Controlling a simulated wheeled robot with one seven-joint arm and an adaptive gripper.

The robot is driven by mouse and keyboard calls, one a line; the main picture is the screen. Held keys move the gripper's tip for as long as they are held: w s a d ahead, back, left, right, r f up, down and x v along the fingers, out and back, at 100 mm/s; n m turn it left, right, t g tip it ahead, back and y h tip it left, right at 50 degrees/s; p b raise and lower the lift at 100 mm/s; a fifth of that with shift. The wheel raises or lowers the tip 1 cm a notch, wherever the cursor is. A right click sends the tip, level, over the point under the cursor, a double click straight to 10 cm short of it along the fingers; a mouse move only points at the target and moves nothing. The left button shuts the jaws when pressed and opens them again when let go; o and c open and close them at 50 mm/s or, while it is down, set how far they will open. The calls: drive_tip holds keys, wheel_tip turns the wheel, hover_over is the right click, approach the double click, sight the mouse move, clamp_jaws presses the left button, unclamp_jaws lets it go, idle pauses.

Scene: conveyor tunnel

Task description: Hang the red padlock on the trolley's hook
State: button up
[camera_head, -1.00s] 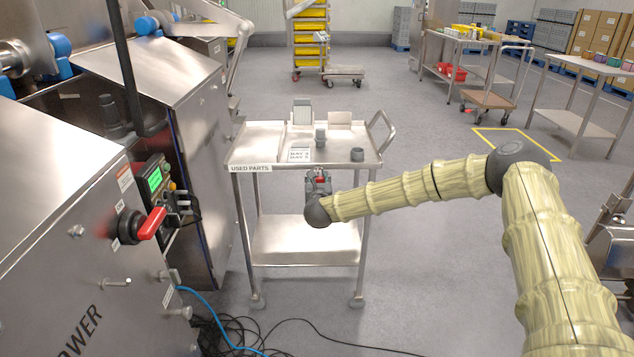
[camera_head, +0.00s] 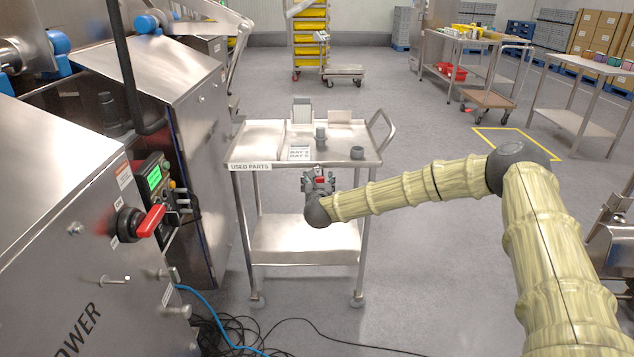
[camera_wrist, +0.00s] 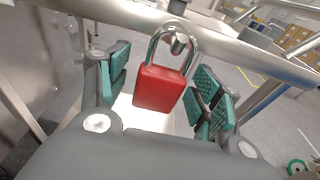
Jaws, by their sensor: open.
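The red padlock (camera_wrist: 158,88) hangs upright at the trolley's front rail in the wrist view. Its steel shackle loops around the end of the small metal hook (camera_wrist: 178,43), which sticks out below the rail. My gripper (camera_head: 319,176) is open in front of the trolley (camera_head: 248,157). Its green-padded fingers stand apart on both sides of the padlock body, with gaps on each side. In the head view the padlock is a small red patch (camera_head: 320,180) between the fingers, and the hook is too small to make out there.
The trolley's top holds a grey cylinder (camera_head: 320,136), a dark ring-shaped part (camera_head: 357,153) and a small sign (camera_head: 299,153). A steel machine with a red-handled switch (camera_head: 150,221) stands close on the left. Cables (camera_head: 290,322) lie on the floor. The floor right of the trolley is clear.

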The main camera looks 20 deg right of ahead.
drive_tip(key=shift+s, duration=0.1)
drive_tip(key=v, duration=1.1)
drive_tip(key=shift+s, duration=0.35)
